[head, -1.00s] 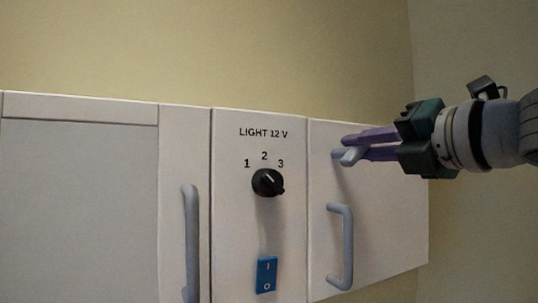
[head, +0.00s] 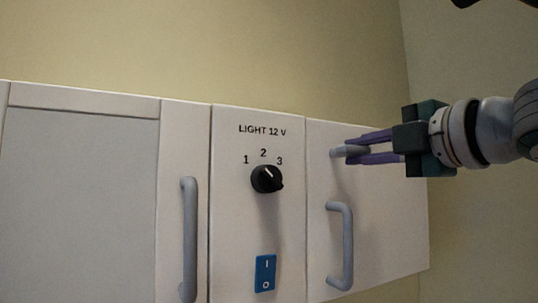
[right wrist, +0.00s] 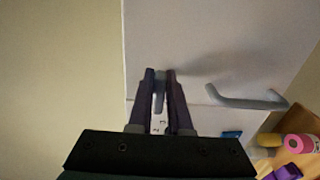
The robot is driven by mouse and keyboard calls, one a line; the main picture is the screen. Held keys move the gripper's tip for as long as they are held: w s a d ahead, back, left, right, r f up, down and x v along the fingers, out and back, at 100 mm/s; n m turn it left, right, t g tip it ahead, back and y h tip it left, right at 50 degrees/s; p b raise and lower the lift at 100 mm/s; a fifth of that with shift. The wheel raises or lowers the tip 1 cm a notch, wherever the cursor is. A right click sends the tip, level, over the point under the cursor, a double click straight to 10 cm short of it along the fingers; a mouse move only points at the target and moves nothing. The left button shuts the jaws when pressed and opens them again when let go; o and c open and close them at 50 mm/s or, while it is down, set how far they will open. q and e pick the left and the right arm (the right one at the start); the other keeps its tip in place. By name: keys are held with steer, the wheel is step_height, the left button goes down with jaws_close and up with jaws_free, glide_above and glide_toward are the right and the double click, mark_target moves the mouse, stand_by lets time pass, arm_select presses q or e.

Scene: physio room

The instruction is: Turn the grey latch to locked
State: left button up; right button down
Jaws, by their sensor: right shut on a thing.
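The grey latch (head: 337,153) sits near the top left of the right-hand cabinet door (head: 385,215), above that door's grey handle (head: 347,245). Its handle lies about level, pointing right. My right gripper (head: 350,151) comes in from the right and is shut on the latch, one purple finger above it and one below. In the right wrist view the latch (right wrist: 159,92) shows between the two dark fingers. Part of the latch is hidden by the fingers. My left gripper is not in view.
Left of the door is a panel marked LIGHT 12 V with a black rotary knob (head: 266,179) and a blue rocker switch (head: 265,273). A long grey handle (head: 189,240) is further left. In the right wrist view, a pink roll (right wrist: 298,143) and other items lie at bottom right.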

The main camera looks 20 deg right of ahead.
stand_by(0.5)
steer(key=c, duration=0.8)
jaws_free()
steer(key=shift+c, duration=0.2)
